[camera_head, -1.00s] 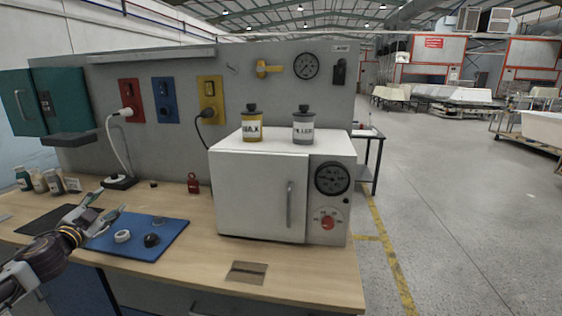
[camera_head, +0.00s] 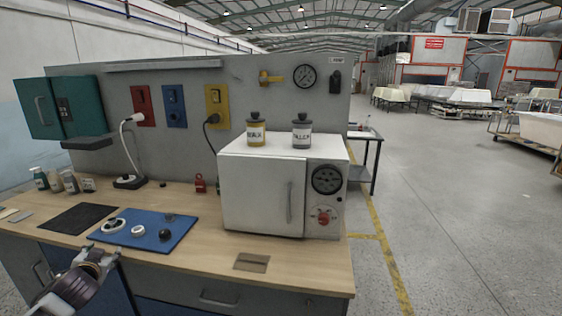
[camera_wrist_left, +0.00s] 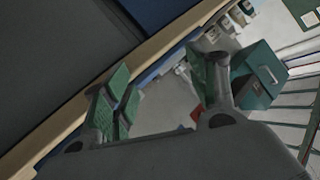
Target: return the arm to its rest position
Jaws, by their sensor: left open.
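My left gripper (camera_head: 98,258) is low at the left of the head view, in front of the workbench's front edge and apart from the blue mat. In the left wrist view its two green-padded fingers (camera_wrist_left: 165,95) stand apart with nothing between them. The arm comes in from the bottom left corner of the head view. My right gripper is not in view.
The workbench (camera_head: 190,205) holds a blue mat (camera_head: 180,232) with small round parts, a black mat (camera_head: 76,219) and a white oven (camera_head: 262,192) with two jars on top. A teal cabinet (camera_head: 60,105) hangs at left.

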